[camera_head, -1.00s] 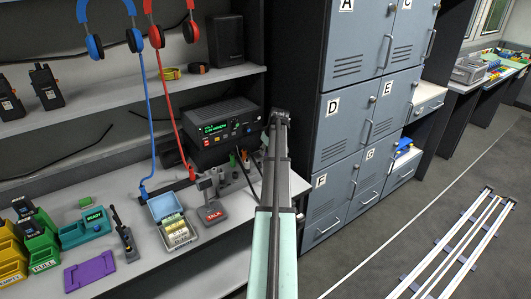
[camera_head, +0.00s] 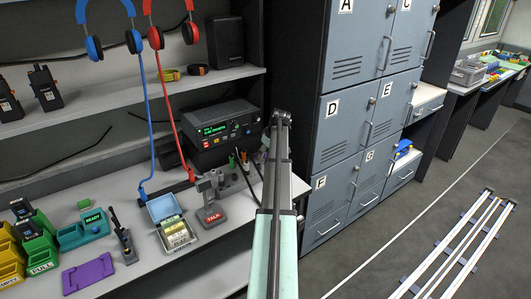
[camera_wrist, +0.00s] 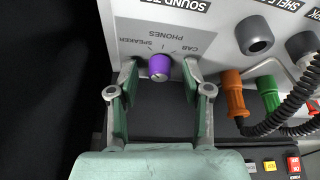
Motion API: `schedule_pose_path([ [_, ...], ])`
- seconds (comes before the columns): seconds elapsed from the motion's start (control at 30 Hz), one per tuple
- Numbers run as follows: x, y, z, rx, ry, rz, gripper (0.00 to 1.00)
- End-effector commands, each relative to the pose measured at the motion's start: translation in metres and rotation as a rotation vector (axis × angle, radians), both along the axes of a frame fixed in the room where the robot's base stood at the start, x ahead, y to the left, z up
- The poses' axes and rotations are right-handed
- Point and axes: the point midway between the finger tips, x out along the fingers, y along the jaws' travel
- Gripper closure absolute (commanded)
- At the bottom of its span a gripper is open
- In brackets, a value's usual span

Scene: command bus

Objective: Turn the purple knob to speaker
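The purple knob (camera_wrist: 160,68) sticks out of a grey panel (camera_wrist: 215,50) in the wrist view, where the lettering appears upside down. The labels SPEAKER (camera_wrist: 132,42), PHONES and CAB stand around the knob. Its pointer is too small to read clearly. My gripper (camera_wrist: 160,72) is open, with one green-padded finger on each side of the knob. Small gaps seem to show between the fingers and the knob, so I cannot tell that either touches it. In the head view my arm hides the gripper and the knob.
Beside the knob are a dark knob (camera_wrist: 255,34), orange (camera_wrist: 234,92) and green (camera_wrist: 268,92) plugs and coiled black cables. A radio with a green display (camera_head: 215,128) stands on the bench left of my arm. Grey lockers (camera_head: 345,100) stand to its right.

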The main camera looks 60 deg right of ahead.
Motion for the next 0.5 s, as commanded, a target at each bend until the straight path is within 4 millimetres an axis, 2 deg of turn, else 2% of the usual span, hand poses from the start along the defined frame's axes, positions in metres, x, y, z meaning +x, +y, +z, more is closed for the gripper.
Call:
schedule_pose_path([
  [0.27, -0.002, 0.000, 0.006, -0.001, -0.002, -0.001, 0.51],
  [0.5, -0.015, 0.004, 0.039, -0.003, -0.002, -0.002, 0.51],
])
